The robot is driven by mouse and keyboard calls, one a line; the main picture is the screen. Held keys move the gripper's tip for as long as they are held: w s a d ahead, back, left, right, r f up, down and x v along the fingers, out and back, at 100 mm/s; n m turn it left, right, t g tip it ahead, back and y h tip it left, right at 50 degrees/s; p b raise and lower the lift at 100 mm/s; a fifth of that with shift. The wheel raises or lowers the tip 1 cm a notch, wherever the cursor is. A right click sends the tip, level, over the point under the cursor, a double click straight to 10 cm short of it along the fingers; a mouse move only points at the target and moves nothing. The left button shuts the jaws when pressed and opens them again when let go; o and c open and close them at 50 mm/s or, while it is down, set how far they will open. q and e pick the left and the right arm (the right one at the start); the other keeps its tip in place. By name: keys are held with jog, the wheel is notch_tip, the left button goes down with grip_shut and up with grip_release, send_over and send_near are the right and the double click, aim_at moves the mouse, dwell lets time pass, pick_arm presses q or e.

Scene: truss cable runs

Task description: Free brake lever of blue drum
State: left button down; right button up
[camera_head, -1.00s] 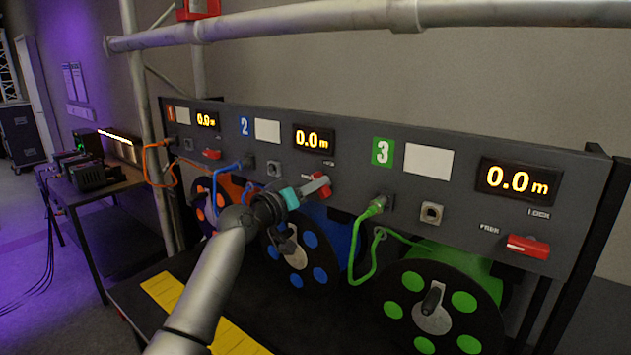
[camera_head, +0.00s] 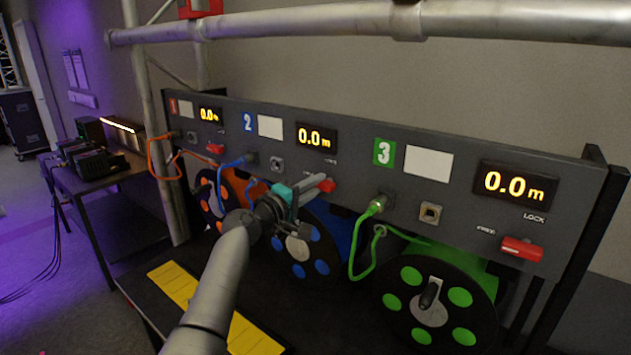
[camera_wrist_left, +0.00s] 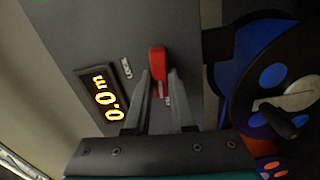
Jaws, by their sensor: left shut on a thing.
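The blue drum (camera_head: 337,233) sits under panel section 2, with blue spots on its black flange. Its red brake lever (camera_head: 327,185) is on the panel below the middle 0.0 m display (camera_head: 316,138). My left gripper (camera_head: 318,183) is at this lever and partly covers it. In the left wrist view the red lever (camera_wrist_left: 157,62) lies between the two fingertips (camera_wrist_left: 158,82), which are shut on it. My right gripper is not in view.
The green drum (camera_head: 437,300) and its red lever (camera_head: 522,248) are to the right. The orange drum (camera_head: 208,200) is to the left. Orange, blue and green cables (camera_head: 362,250) hang from the panel. A metal pipe (camera_head: 300,22) crosses above, and an upright pole (camera_head: 155,120) stands left.

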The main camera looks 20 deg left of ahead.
pick_arm(q)
jog(key=shift+f+n, duration=0.1)
jog(key=shift+n, duration=0.4)
dwell(0.3)
jog(key=c, duration=0.8)
grip_release()
jog(key=shift+o, duration=0.2)
jog(key=shift+s, duration=0.1)
jog(key=v, duration=1.5)
jog(key=shift+b, duration=0.3)
